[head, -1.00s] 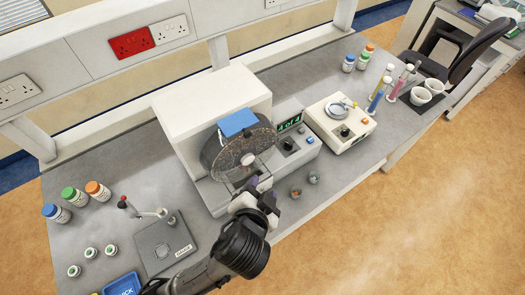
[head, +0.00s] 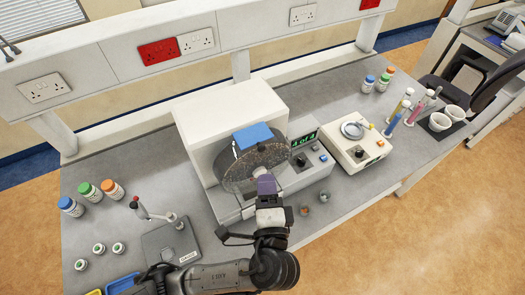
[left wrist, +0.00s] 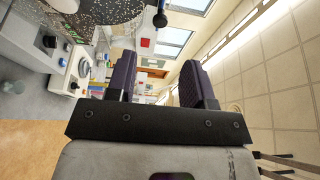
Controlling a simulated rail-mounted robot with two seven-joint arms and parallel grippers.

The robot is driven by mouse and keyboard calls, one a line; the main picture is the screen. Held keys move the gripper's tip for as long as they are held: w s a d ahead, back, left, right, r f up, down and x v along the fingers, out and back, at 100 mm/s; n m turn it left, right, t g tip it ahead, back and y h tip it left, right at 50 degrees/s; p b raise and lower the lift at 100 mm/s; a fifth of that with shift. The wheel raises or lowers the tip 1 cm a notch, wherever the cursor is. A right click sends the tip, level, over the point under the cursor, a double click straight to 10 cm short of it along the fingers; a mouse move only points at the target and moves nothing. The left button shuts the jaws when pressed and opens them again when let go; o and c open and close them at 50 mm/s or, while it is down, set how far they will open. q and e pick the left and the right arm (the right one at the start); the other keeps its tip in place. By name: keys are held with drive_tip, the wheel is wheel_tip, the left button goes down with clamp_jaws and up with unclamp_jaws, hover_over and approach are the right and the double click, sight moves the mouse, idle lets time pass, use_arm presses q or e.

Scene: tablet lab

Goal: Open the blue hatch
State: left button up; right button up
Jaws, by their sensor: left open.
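The blue hatch (head: 252,136) sits on top of the round speckled drum (head: 262,165) of the white machine (head: 225,108). It looks closed and lies flat along the rim. My left gripper (head: 266,184) is in front of the drum, below the hatch, and hides part of the drum's lower front. In the left wrist view my left gripper (left wrist: 160,85) has its two dark fingers spread apart with nothing between them. The speckled drum (left wrist: 105,10) shows at the top left of that view. My right gripper is not seen.
A control box with a lit display (head: 304,138) joins the machine's right side. A balance (head: 353,130) stands further right.

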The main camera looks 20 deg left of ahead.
sight(262, 151)
use_arm(q)
drive_tip(key=p+x, duration=0.1)
drive_tip(key=x, duration=0.8)
drive_tip(key=shift+w+a+p, duration=0.15)
drive_tip(key=shift+w+p, duration=0.05)
drive_tip(key=shift+p, duration=0.15)
drive_tip(key=shift+c, duration=0.3)
clamp_jaws()
drive_tip(key=shift+s, duration=0.1)
